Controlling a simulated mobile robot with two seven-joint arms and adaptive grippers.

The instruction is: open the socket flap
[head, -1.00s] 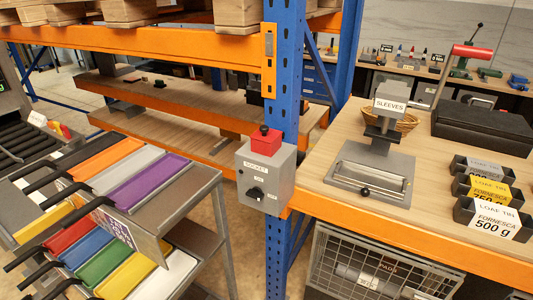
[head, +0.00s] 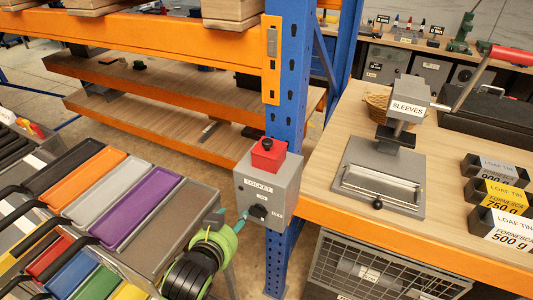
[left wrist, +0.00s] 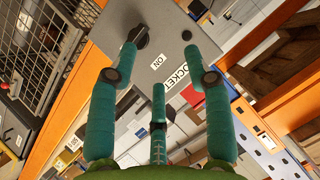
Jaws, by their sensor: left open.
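The socket box (head: 268,190) is a grey box on the blue rack post, labelled SOCKET. A red flap (head: 268,157) with a black knob on it sits at its top and looks shut. A black rotary switch (head: 257,212) is low on the front face. My left gripper (head: 236,218) is open, with teal fingers, at the lower left of the box. In the left wrist view, one finger overlaps the rotary switch (left wrist: 140,36); I cannot tell whether they touch. The red flap (left wrist: 192,96) is partly hidden behind the fingers. My right gripper is not in view.
A cart with coloured trays (head: 150,212) stands left of the box, close to my left arm. A wire cage (head: 385,270) is below the bench. Orange shelf beams (head: 150,45) run behind the box.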

